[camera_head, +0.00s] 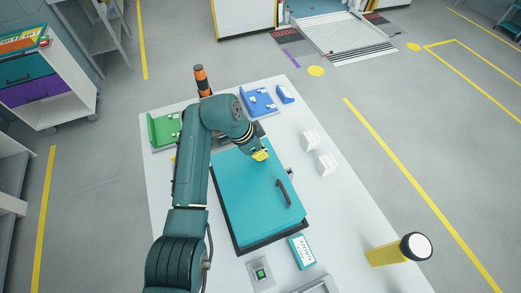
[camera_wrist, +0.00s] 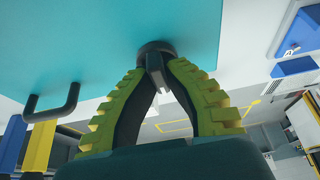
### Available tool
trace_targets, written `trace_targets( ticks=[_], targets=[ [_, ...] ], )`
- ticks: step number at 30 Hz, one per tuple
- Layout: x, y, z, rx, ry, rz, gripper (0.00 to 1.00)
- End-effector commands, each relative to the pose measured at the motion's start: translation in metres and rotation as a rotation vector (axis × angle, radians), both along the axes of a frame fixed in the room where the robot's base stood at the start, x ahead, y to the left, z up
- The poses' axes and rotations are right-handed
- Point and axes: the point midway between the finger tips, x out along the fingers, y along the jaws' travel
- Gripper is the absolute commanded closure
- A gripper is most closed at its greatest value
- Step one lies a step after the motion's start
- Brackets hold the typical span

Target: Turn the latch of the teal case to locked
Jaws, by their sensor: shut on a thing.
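The teal case (camera_head: 250,205) lies closed on the white table, its flat lid facing up. A dark handle (camera_head: 284,192) stands on the lid's right part and shows at the left of the wrist view (camera_wrist: 55,105). The dark latch (camera_wrist: 155,48) has a round base on the teal surface and a short tab. My gripper (camera_wrist: 155,70) has yellow-green ribbed fingers, closed together on the latch's tab. In the head view my gripper (camera_head: 262,156) is at the case's far edge, and it hides the latch there.
A green fixture (camera_head: 163,131) and a blue fixture (camera_head: 259,103) stand at the table's far end. Two white blocks (camera_head: 309,139) sit right of the case. A small teal-and-white box (camera_head: 302,251) and a green-button device (camera_head: 261,272) lie near its front. A yellow post (camera_head: 385,254) stands right.

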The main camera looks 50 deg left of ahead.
Motion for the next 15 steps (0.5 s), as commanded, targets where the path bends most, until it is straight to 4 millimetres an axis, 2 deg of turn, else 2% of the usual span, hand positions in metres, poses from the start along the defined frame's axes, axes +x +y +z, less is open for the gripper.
trace_targets(
  ticks=[8,15],
  targets=[
    [-0.0002,-0.0005,-0.0013,-0.002,0.002,0.008,1.0],
    [-0.0004,-0.0012,0.0008,-0.002,0.003,0.081,1.0]
  ],
)
